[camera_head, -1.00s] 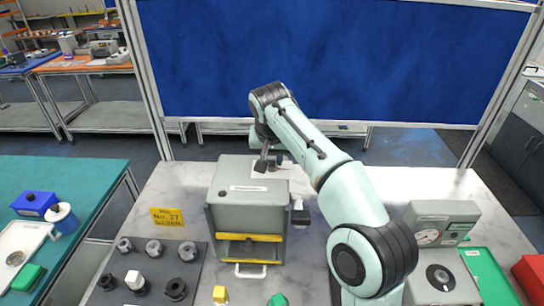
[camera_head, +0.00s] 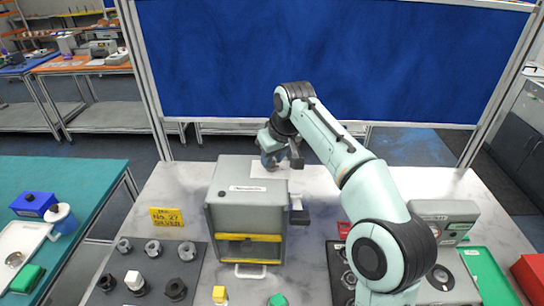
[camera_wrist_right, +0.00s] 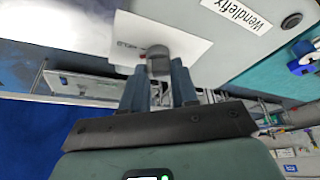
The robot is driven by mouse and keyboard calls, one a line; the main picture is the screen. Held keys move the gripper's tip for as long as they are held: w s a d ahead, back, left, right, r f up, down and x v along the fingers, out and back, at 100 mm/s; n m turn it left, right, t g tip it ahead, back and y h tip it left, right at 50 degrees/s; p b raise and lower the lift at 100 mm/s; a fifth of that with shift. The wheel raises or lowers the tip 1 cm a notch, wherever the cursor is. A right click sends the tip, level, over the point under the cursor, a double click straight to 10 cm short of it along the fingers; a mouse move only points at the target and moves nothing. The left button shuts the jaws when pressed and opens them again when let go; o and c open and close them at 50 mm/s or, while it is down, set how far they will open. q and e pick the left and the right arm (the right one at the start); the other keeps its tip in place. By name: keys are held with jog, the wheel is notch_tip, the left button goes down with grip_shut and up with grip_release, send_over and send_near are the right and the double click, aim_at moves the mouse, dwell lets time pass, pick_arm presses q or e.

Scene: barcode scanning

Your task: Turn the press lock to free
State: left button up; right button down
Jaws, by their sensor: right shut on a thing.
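The press (camera_head: 222,200) is a grey box with yellow bars at its front, standing mid-table in the head view. A white card (camera_head: 262,172) with small lettering shows at its back right top, and also in the wrist view (camera_wrist_right: 195,47). My right gripper (camera_head: 272,160) is at this back right top edge. In the wrist view its two fingers (camera_wrist_right: 160,80) are shut on a short grey round knob (camera_wrist_right: 159,62), taken to be the press lock, at the card. The fingers hide part of the knob, and its exact setting cannot be told. My left gripper is not in view.
A dark block (camera_head: 299,210) sticks out from the press's right side. A dark mat (camera_head: 130,262) with several metal parts lies at front left, near a yellow sign (camera_head: 167,217). A gauge box (camera_head: 455,215) stands on the right. A blue panel (camera_head: 330,60) rises behind the table.

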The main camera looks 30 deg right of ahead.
jog(key=n, duration=0.2)
jog(key=n+y, duration=0.1)
jog(key=n, duration=0.1)
jog(key=n+y, duration=0.1)
jog(key=n, duration=0.1)
jog(key=shift+d+g, duration=0.25)
jog(key=shift+g, duration=0.05)
jog(key=n+y, duration=0.1)
jog(key=n, duration=0.1)
jog(key=n+g, duration=0.1)
jog(key=n, duration=0.2)
jog(key=shift+w+y, duration=0.15)
jog(key=shift+y, duration=0.25)
jog(key=shift+g, duration=0.3)
jog(key=c, duration=0.9)
grip_release()
jog(key=shift+o, duration=0.2)
